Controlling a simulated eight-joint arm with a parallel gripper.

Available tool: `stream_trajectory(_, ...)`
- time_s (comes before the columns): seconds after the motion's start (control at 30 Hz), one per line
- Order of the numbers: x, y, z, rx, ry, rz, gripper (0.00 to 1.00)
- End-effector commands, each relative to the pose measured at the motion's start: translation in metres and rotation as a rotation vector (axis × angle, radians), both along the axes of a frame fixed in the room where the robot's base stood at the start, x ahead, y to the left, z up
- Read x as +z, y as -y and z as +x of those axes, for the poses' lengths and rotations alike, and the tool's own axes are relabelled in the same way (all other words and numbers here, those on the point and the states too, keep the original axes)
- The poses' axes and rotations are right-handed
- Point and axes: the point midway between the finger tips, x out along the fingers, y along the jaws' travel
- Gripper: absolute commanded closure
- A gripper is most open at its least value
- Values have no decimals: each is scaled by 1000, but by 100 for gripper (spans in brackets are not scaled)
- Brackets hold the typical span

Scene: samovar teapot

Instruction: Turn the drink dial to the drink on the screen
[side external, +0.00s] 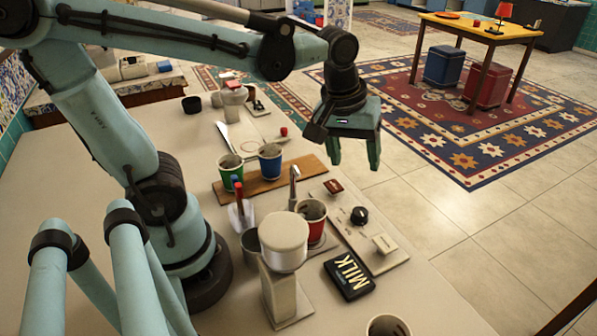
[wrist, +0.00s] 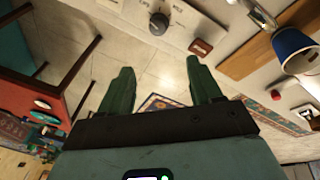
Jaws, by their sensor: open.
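The dial (side external: 359,215) is a round black knob on a beige panel (side external: 372,238) at the counter's right side; in the wrist view the dial (wrist: 158,23) shows at the top centre, beyond my fingertips. Small labels surround it, but the direction of its pointer is unclear. The black screen (side external: 349,276) reads MILK and lies flat in front of the panel. My gripper (side external: 354,160) hangs in the air above and behind the dial, fingers pointing down, open and empty, apart from the dial. In the wrist view its two green fingers (wrist: 160,70) are spread.
Green and blue cups (side external: 270,161) stand on a wooden board. Open floor lies right of the counter.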

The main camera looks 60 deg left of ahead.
Motion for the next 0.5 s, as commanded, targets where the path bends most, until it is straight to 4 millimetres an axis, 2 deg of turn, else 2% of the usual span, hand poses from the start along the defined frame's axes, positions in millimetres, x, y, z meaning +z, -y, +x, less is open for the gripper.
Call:
stream_trajectory(0.1,-3,6,13,194,-110,-39,36)
stream_trajectory(0.23,-7,10,21,368,-200,-54,36)
stream_trajectory(0.5,-14,13,26,505,-263,-54,36)
